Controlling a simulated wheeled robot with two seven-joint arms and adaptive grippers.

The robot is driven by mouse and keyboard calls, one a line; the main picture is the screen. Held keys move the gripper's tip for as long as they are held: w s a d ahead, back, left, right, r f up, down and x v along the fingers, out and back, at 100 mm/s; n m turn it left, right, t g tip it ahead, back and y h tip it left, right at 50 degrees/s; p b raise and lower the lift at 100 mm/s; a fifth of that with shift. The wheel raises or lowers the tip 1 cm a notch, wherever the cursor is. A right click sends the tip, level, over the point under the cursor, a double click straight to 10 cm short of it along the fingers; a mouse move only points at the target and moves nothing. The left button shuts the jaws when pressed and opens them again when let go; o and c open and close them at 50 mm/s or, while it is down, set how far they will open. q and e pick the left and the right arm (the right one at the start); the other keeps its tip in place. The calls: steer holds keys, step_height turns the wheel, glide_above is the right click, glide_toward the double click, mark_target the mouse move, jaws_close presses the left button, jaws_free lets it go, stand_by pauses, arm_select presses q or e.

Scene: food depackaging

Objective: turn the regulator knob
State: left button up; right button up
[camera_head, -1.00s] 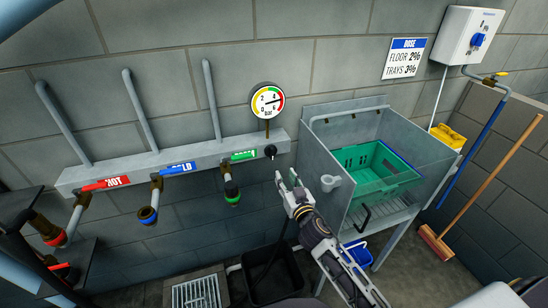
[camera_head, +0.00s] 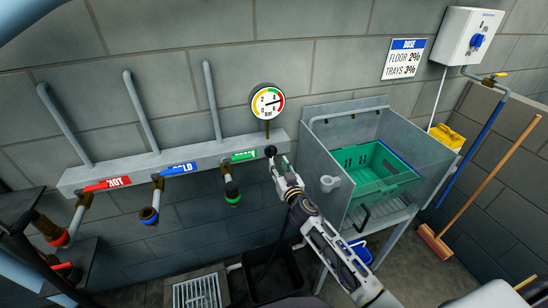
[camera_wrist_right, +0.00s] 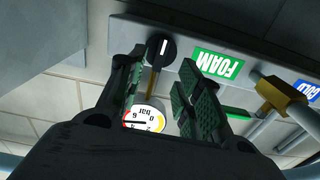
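The regulator knob (camera_head: 270,151) is a small black knob on the right end of the grey wall rail, below a round pressure gauge (camera_head: 267,101). In the right wrist view the knob (camera_wrist_right: 158,48) shows a white mark line. My right gripper (camera_head: 276,162) is at the knob in the head view. In the right wrist view its two green-padded fingers (camera_wrist_right: 158,70) are open, with the knob ahead between their tips. I cannot tell whether they touch it. The gauge (camera_wrist_right: 146,116) also shows between the fingers. My left gripper is not in view.
The rail (camera_head: 140,167) carries red HOT, blue COLD and green FOAM labels with hose couplings below. A metal sink (camera_head: 318,158) holding a green crate (camera_head: 350,189) stands close right of my right arm. A black bin (camera_head: 262,282) is on the floor below.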

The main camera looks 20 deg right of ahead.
mark_target(273, 155)
steer(key=shift+w+a, duration=0.1)
steer(key=shift+w, duration=2.85)
jaws_close()
